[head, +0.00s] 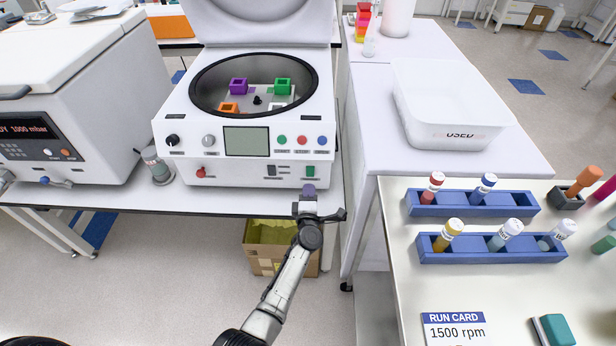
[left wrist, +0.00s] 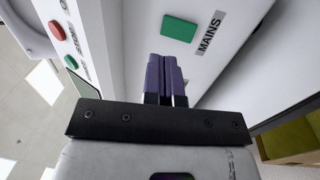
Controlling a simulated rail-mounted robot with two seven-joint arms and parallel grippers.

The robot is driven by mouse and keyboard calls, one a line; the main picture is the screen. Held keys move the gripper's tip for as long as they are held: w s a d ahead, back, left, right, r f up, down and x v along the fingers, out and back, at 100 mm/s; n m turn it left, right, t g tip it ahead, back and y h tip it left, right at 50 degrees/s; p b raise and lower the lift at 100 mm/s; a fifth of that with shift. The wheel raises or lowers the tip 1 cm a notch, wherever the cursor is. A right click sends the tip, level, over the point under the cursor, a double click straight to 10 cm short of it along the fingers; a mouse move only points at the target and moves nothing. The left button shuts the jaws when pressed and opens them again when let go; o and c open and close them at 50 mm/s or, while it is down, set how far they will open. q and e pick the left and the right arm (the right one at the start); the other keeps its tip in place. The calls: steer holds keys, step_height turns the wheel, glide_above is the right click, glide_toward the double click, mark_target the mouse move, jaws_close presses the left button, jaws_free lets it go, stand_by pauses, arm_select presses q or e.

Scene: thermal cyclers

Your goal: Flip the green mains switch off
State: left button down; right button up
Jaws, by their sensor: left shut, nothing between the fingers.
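The green mains switch (head: 310,171) is low on the right of the white centrifuge's (head: 180,125) front panel. In the left wrist view the green switch (left wrist: 179,28) sits beside a label reading MAINS. My left gripper (head: 308,190) is just below and in front of the switch. In the left wrist view its purple fingertips (left wrist: 165,75) are together with nothing between them, pointing at the panel near the switch. A gap shows in that picture between the tips and the switch; contact cannot be told. My right gripper is not in view.
The centrifuge lid is raised, with coloured blocks (head: 283,86) inside. Knobs, a screen (head: 246,141) and other buttons share its panel. A vacuum unit (head: 70,110) stands left. Right are a USED bin (head: 455,105) and a bench with tube racks (head: 472,202). A cardboard box (head: 262,262) is below.

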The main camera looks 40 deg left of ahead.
arm_select(q)
steer(key=s+d+r+p, duration=0.1)
steer(key=s+d+p, duration=0.1)
steer(key=s+d, duration=0.2)
steer(key=shift+s, duration=0.8)
steer(key=shift+d+r, duration=0.1)
steer(key=shift+r, duration=0.05)
